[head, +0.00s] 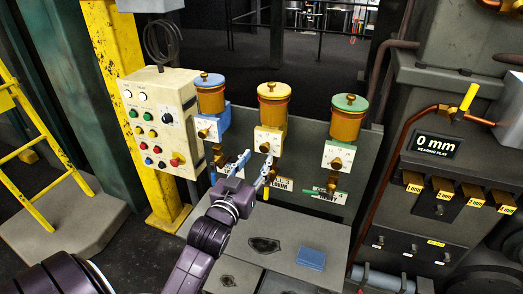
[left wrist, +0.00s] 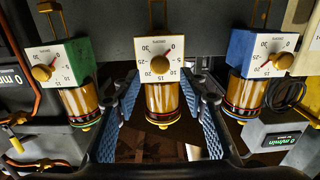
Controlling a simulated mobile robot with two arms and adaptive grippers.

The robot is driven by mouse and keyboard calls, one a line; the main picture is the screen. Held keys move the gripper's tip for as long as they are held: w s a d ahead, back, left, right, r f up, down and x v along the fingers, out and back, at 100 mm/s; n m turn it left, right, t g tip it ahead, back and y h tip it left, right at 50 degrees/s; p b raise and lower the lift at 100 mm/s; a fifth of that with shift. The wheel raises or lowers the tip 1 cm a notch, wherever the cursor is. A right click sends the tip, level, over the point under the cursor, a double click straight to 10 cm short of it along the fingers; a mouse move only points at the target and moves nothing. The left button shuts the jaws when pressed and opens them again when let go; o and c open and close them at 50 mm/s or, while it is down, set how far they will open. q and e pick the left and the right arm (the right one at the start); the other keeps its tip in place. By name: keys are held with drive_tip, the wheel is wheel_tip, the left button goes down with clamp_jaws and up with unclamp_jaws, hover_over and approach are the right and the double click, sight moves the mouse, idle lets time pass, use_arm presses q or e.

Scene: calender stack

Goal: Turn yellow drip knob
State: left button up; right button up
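The yellow drip unit (head: 270,138) is the middle one of three on the grey panel, with an amber cup above and a white dial plate. Its small brass knob (head: 265,147) sits on the dial's front. In the left wrist view the unit appears upside down, its brass knob (left wrist: 160,65) near the middle and a red pointer near 0. My left gripper (head: 258,160) is open in front of and slightly below the yellow unit. Its blue-padded fingers (left wrist: 167,98) appear to either side of the unit, with no visible grip on the knob. My right gripper is not in view.
A blue drip unit (head: 211,124) stands left of the yellow one and a green one (head: 340,154) right. A button box (head: 160,117) is at the left.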

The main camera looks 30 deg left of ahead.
sight(264, 149)
use_arm(q)
drive_tip(key=shift+p+x, duration=0.3)
drive_tip(key=shift+x, duration=1.85)
clamp_jaws()
